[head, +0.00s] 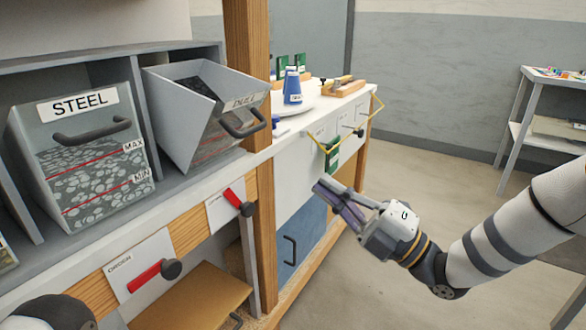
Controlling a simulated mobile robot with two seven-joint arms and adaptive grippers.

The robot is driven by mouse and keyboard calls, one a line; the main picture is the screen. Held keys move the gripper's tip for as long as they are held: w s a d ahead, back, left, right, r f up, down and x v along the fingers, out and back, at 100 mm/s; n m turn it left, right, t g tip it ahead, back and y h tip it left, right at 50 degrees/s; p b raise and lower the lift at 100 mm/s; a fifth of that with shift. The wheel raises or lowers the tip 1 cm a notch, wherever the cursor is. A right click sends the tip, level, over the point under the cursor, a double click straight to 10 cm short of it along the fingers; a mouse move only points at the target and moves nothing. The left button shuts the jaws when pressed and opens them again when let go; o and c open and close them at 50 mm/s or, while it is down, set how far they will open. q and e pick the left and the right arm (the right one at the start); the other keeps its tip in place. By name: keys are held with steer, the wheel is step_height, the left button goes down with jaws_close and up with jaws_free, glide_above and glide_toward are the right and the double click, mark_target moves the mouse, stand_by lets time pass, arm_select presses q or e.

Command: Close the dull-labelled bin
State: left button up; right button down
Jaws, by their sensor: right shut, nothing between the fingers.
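The bin with the dull label (200,115) is tipped open, leaning forward out of its cubby. It has a grey front, a dark handle (243,123) and dark contents showing inside at the top. Its label (245,101) is faint and hard to read. My right gripper (324,188) is shut and empty. It is to the right of and lower than the bin, in front of the white cabinet front and apart from the bin. My left gripper is not in view; a rounded part of my left arm shows at the bottom left.
The STEEL bin (80,150) stands to the left of the open bin. A wooden post (250,150) rises between the open bin and my right gripper. A yellow rail (350,127) with a green piece (331,156) juts out above the gripper.

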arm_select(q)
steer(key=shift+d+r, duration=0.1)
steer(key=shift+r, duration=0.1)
arm_select(e)
glide_toward(245, 103)
steer(key=w+a+f, duration=0.2)
steer(key=a, duration=0.1)
steer(key=shift+w+a+f, duration=0.2)
steer(key=shift+w, duration=0.15)
